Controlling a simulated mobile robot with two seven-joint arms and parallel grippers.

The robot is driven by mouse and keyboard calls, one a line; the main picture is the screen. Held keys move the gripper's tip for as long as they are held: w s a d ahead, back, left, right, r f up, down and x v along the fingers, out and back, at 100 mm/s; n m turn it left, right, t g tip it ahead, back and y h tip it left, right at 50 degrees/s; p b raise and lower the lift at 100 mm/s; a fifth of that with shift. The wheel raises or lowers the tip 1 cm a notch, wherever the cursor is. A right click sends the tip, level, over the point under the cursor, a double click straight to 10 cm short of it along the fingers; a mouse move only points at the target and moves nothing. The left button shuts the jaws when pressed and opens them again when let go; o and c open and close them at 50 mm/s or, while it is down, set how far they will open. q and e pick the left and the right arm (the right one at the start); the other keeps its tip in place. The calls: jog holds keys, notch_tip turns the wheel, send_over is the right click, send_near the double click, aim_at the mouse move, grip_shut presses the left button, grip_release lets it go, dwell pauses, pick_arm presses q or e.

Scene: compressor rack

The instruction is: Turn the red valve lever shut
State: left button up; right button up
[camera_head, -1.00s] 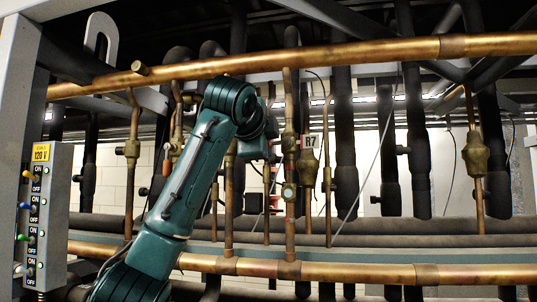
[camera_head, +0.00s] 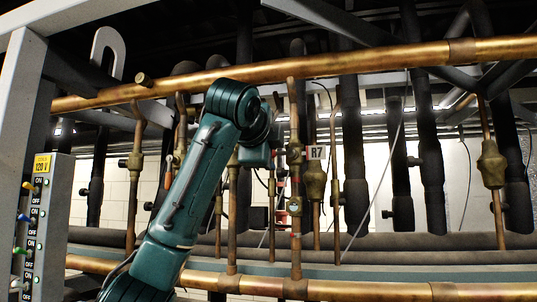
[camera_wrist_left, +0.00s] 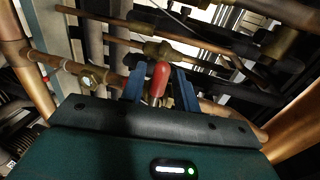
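The red valve lever (camera_wrist_left: 160,77) shows in the left wrist view, its rounded red grip pointing up between the two blue fingers of my left gripper (camera_wrist_left: 160,86). The fingers stand apart on either side of the lever; whether either touches it I cannot tell. A brass valve body (camera_wrist_left: 163,52) lies just beyond the grip. In the head view my left arm reaches up from the lower left to the pipes near the R7 tag, and its wrist hides most of the gripper. My right gripper is in neither view.
A thick copper pipe (camera_head: 330,64) crosses above the arm, and another (camera_head: 370,291) runs below. Vertical copper and black pipes stand close around the wrist. The R7 tag (camera_head: 317,152) hangs just right of it. A switch panel (camera_head: 38,225) stands at far left.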

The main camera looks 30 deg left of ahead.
pick_arm(q)
jog(key=shift+o, duration=0.2)
